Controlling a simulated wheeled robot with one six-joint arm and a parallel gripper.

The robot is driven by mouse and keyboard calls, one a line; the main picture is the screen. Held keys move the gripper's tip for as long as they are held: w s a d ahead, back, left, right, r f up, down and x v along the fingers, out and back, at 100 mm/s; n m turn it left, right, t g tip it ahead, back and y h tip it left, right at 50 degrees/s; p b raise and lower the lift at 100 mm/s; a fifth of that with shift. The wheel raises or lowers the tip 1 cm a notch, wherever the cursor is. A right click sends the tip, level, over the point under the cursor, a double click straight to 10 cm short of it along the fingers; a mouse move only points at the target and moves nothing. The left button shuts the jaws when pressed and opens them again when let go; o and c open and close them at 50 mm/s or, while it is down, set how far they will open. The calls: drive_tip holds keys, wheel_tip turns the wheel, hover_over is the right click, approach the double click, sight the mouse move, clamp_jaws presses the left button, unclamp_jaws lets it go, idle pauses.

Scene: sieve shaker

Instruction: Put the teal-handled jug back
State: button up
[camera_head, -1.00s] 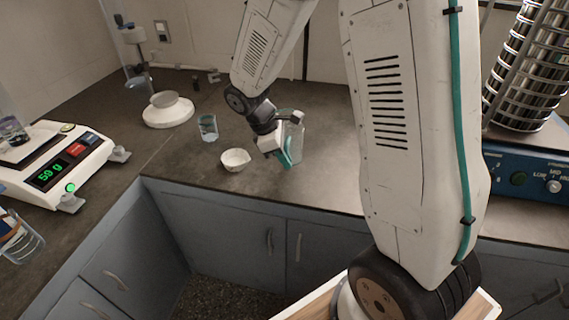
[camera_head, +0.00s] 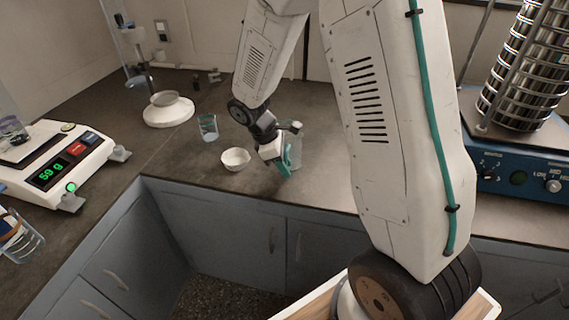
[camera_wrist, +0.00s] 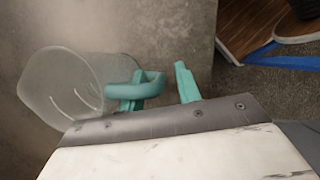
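The clear jug (camera_head: 296,146) stands on the dark counter near its front edge, right of the white bowl. In the wrist view the jug (camera_wrist: 62,88) is at the left, with its teal handle (camera_wrist: 137,87) pointing right. My gripper (camera_head: 284,160) is down at the handle side of the jug. In the wrist view the teal fingers of my gripper (camera_wrist: 160,92) are apart. The right finger is clear of the handle, and the other finger is partly hidden at the handle. The base of the jug is partly hidden by the gripper.
A white bowl (camera_head: 235,159) and a glass beaker (camera_head: 208,127) stand just left of my gripper. The balance (camera_head: 55,160) reads 59 g at the far left. The sieve shaker (camera_head: 520,170) is at the right. The counter between jug and shaker is clear.

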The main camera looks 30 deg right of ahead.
drive_tip(key=shift+r, duration=0.1)
drive_tip(key=v, duration=1.1)
drive_tip(key=s+r+m, duration=0.3)
drive_tip(key=s+r, duration=0.2)
drive_tip(key=r, duration=0.2)
drive_tip(key=s+a+r+m+t+y, duration=0.1)
drive_tip(key=s+r+m+t+y, duration=0.1)
drive_tip(key=s, duration=0.8)
drive_tip(key=s+a+r+m+t+y, duration=0.1)
drive_tip(key=s+r+m, duration=0.3)
drive_tip(key=s, duration=0.7)
drive_tip(key=shift+m+t+y, duration=0.5)
drive_tip(key=shift+m, duration=0.7)
drive_tip(key=shift+s+a, duration=0.1)
drive_tip(key=shift+a, duration=0.05)
